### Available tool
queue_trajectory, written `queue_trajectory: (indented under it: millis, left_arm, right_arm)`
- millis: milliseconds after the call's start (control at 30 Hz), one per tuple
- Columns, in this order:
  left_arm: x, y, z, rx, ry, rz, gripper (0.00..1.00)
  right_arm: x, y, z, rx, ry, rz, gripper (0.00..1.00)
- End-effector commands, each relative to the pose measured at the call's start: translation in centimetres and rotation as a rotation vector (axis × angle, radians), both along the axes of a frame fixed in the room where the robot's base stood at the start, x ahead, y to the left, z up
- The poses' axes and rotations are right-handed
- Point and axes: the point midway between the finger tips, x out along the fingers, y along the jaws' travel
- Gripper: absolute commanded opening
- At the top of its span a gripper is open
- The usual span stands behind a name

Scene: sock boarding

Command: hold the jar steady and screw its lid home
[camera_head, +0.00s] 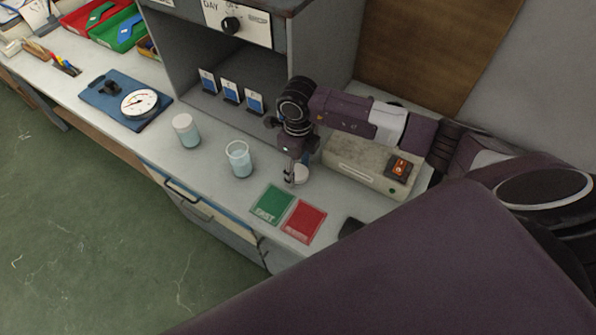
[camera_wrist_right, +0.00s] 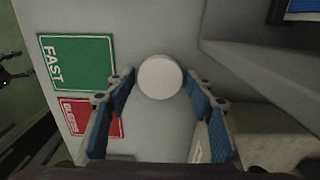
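An open clear jar (camera_head: 240,160) with pale blue contents stands upright on the grey counter. A white round lid (camera_head: 300,174) lies right of it, partly hidden by my right gripper (camera_head: 291,175). In the right wrist view the lid (camera_wrist_right: 160,77) shows as a plain white disc between and just beyond the fingertips. My right gripper (camera_wrist_right: 160,85) is open, its blue-padded fingers either side of the lid with gaps, holding nothing. My left gripper is not seen in the head view. A dark claw-like shape at the right wrist view's left edge may be it, but is unclear.
A white-topped jar (camera_head: 186,132) stands left of the open jar. A green FAST card (camera_head: 271,205) and a red card (camera_head: 304,221) lie in front of the lid. A beige box (camera_head: 359,164) is close behind right.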

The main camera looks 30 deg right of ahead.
Motion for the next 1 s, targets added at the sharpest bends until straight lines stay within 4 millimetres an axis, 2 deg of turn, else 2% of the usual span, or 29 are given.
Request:
queue_trajectory:
  millis: [33, 133, 467, 667, 1000]
  left_arm:
    - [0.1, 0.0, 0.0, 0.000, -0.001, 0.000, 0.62]
    - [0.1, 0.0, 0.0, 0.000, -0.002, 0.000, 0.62]
    - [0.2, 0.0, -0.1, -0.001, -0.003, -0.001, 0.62]
    - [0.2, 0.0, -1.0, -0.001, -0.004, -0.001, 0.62]
    - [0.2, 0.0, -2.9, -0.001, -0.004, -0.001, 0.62]
  right_arm:
    - [0.0, 0.0, 0.0, 0.000, 0.000, 0.000, 0.41]
    - [0.0, 0.0, 0.0, 0.000, 0.000, 0.000, 0.31]
    - [0.0, 0.0, 0.0, 0.000, 0.000, 0.000, 0.31]
    - [-0.1, 0.4, 0.5, 0.002, -0.003, 0.001, 0.31]
    - [0.0, 0.3, 6.0, 0.000, -0.006, 0.000, 0.31]
